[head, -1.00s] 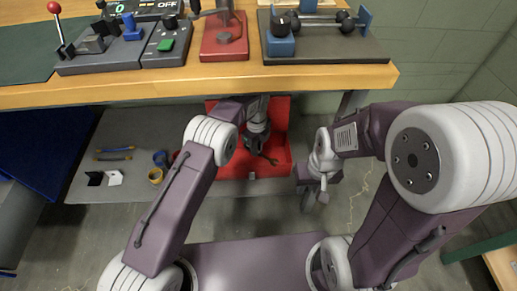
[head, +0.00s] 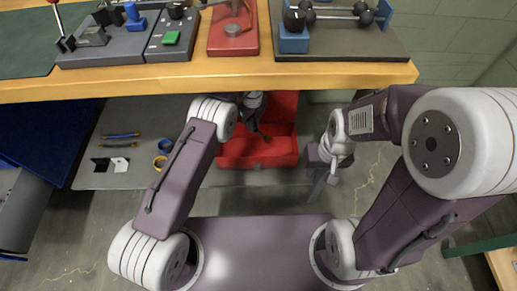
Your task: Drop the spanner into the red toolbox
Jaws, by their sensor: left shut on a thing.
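The red toolbox (head: 283,150) stands open on the grey shelf under the workbench. Its lid is raised at the back, and part of its inside is hidden by my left arm. My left gripper (head: 262,132) reaches over the toolbox and is shut on the spanner. The spanner is small and dark here, and its outline is hard to make out against the jaws. My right gripper (head: 319,160) hangs to the right of the toolbox, apart from it. Its fingers are too unclear to tell whether they are open.
The workbench edge (head: 200,82) runs above my arms, with several fixtures on top. On the grey shelf (head: 120,182) left of the toolbox lie blue and yellow tape rolls (head: 163,153), two slim handled tools (head: 121,136) and black and white pieces (head: 111,165). Floor shows at right.

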